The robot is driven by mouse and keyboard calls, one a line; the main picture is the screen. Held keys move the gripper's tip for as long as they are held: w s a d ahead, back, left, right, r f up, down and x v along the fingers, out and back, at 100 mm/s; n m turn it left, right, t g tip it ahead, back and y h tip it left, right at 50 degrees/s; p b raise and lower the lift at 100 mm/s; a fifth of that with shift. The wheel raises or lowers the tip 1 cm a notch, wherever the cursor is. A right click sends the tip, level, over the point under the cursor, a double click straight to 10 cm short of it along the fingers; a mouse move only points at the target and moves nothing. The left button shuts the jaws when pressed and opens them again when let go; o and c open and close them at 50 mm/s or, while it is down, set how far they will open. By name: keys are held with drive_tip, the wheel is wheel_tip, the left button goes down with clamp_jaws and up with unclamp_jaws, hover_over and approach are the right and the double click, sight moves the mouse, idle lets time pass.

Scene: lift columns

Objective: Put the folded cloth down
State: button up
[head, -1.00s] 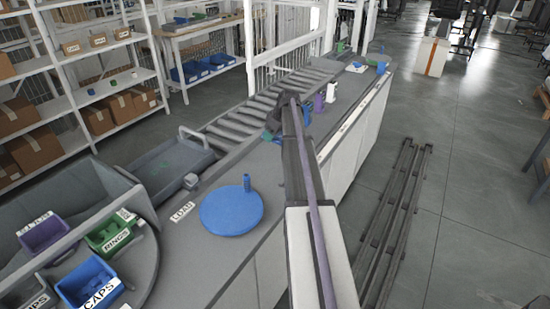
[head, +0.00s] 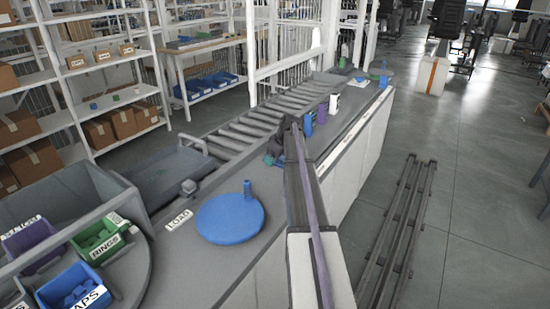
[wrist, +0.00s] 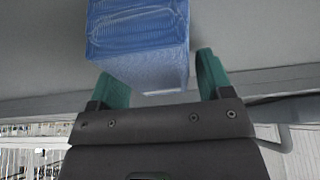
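A blue folded cloth (wrist: 138,35), block-shaped with fine lines like stacked layers, fills the upper middle of the wrist view. My gripper (wrist: 165,78) has two green fingers spread apart, with the cloth's near part between and beyond them. A narrow gap shows between the cloth and the right finger. The cloth hides the left fingertip, so contact on that side cannot be told. A grey surface lies behind the cloth. In the head view my gripper (head: 274,150) is a small dark shape low over the grey counter (head: 205,180); the cloth cannot be made out there.
A blue round disc (head: 229,219) with a small blue upright piece lies on the counter near the LOAD label (head: 180,221). A blue bottle (head: 308,125) and purple bottle (head: 322,113) stand just beyond my gripper. A roller conveyor (head: 255,123) runs along the left.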

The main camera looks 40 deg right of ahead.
drive_tip(key=shift+o, duration=0.9)
drive_tip(key=shift+r, duration=0.2)
drive_tip(key=p+v, duration=1.1)
drive_tip(key=v, duration=0.1)
